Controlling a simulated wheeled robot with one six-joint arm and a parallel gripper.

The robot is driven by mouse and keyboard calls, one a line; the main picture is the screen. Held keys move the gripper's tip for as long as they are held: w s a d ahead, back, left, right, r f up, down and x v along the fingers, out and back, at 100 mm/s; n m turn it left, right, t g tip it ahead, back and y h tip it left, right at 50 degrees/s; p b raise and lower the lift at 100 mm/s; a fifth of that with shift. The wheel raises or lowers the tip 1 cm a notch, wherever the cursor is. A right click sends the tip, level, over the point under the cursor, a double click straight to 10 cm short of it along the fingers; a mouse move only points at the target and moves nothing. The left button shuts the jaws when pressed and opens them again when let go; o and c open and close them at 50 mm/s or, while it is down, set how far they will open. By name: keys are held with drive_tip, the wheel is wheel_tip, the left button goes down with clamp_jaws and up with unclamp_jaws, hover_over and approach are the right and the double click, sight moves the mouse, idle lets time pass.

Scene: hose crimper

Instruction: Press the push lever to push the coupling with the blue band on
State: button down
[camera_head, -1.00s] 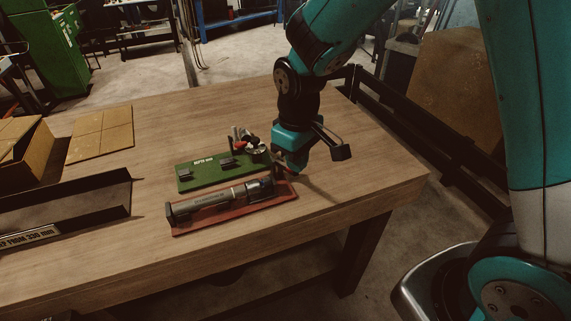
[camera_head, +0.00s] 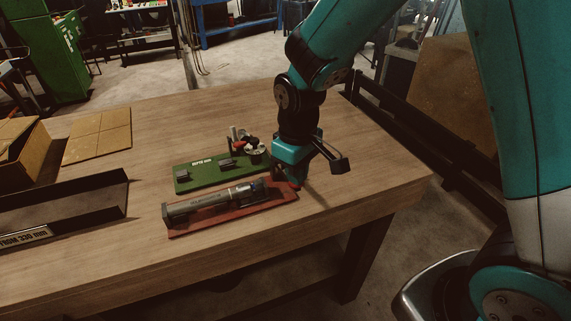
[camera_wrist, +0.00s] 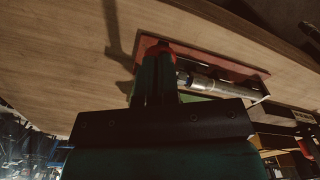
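The push fixture is a red base (camera_head: 235,221) carrying a grey cylinder (camera_head: 192,208) and a dark metal part (camera_head: 250,190) at its right end. The red base (camera_wrist: 225,62) and a metal rod (camera_wrist: 205,83) also show in the wrist view. My gripper (camera_head: 292,182) points down at the base's right end. In the wrist view its fingers (camera_wrist: 158,62) look closed together, with something red at their tips (camera_wrist: 157,48), perhaps the lever's end. Whether they touch the lever is unclear. The lever is mostly hidden by my gripper.
A green board (camera_head: 205,186) with small grey blocks and a round fitting lies just behind the red base. A dark tray (camera_head: 75,205) and an open cardboard box (camera_head: 25,155) are at the left. The bench front (camera_head: 150,258) is clear.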

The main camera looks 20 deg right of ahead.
drive_tip(key=shift+w+f+b, duration=0.1)
drive_tip(key=shift+f+b, duration=0.75)
drive_tip(key=shift+f, duration=0.6)
wheel_tip(320, 180, up, 13)
drive_tip(key=p, duration=1.1)
drive_tip(key=s+a+r+y+b, duration=0.1)
drive_tip(key=s+b, duration=0.2)
drive_tip(key=s, duration=0.3)
drive_tip(key=s+a+r+y+b, duration=0.1)
drive_tip(key=s+a+r+b, duration=0.1)
drive_tip(key=s, duration=0.4)
drive_tip(key=s+a+r+n+y+b, duration=0.1)
drive_tip(key=s+y+b, duration=0.1)
drive_tip(key=s, duration=0.4)
drive_tip(key=shift+s+a+r+b, duration=0.2)
drive_tip(key=shift+s+r+b, duration=0.2)
drive_tip(key=shift+b, duration=0.5)
